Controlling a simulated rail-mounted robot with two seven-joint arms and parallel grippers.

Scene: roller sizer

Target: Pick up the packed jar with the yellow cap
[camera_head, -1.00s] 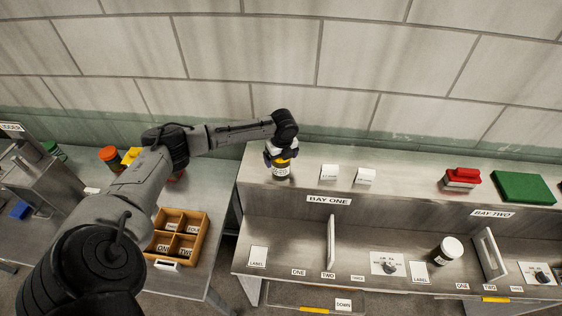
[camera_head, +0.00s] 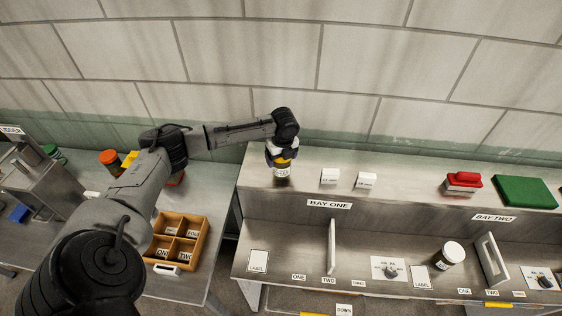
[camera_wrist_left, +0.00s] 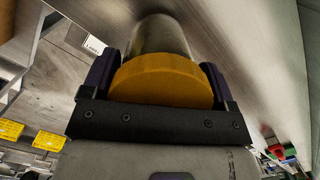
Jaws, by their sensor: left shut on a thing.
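The jar (camera_head: 281,172) with the yellow cap is at the left end of the upper shelf of bay one, below my left gripper (camera_head: 281,157). In the left wrist view its yellow cap (camera_wrist_left: 165,82) sits between the two fingers, with the jar body (camera_wrist_left: 163,36) beyond it. My left gripper is shut on this jar from above. The jar looks upright; I cannot tell whether its base touches the shelf. My right gripper is not in view.
Two white label blocks (camera_head: 330,176) stand right of the jar. A red stamp (camera_head: 463,182) and a green pad (camera_head: 525,191) are farther right. A white-capped jar (camera_head: 448,254) is on the lower bench. A wooden tray (camera_head: 151,254) is on the left table.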

